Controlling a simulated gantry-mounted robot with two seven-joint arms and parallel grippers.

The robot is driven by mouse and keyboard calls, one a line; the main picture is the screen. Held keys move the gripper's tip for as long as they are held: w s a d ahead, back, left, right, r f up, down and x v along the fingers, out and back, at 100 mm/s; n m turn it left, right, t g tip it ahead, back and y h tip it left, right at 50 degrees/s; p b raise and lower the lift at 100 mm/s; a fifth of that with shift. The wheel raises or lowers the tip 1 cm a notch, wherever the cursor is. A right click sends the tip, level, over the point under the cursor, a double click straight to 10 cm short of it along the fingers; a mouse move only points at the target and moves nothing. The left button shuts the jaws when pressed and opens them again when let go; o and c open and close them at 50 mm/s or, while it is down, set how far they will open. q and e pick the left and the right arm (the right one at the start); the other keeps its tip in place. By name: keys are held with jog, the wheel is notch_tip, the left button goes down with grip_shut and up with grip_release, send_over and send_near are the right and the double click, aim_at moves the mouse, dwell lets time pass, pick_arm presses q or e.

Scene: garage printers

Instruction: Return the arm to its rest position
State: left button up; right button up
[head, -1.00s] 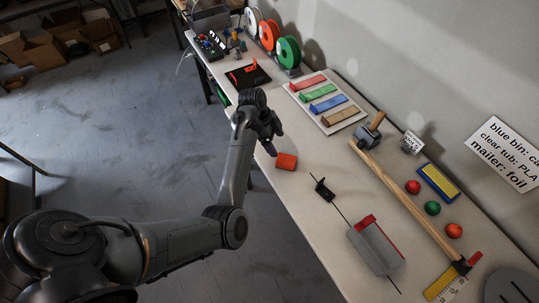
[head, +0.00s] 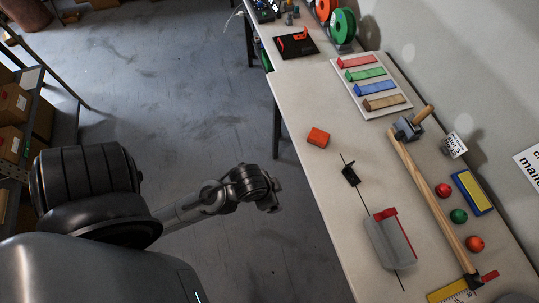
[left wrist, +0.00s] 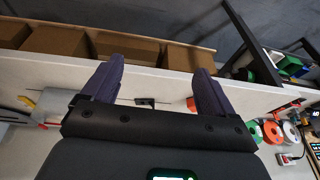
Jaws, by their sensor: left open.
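My left arm reaches in from the left in the head view, with its gripper (head: 273,196) over the floor, left of the workbench edge and apart from everything on the bench. In the left wrist view the gripper's two dark fingers (left wrist: 157,72) stand wide apart with nothing held between them. An orange-red block (head: 318,138) sits alone on the bench near its left edge. In the left wrist view the block (left wrist: 190,104) is partly hidden by the right finger. My right gripper is in neither view.
The bench (head: 300,95) holds a tray of coloured bars (head: 403,101), a small black part (head: 350,174), a grey box with a red edge (head: 388,238), a long wooden-handled tool (head: 430,200) and several small balls. Shelves with cardboard boxes (head: 12,104) stand at left. The floor between is clear.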

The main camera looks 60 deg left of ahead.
pick_arm(q)
jog(key=shift+s+d+r, duration=0.25)
jog(key=shift+s+d, duration=0.25)
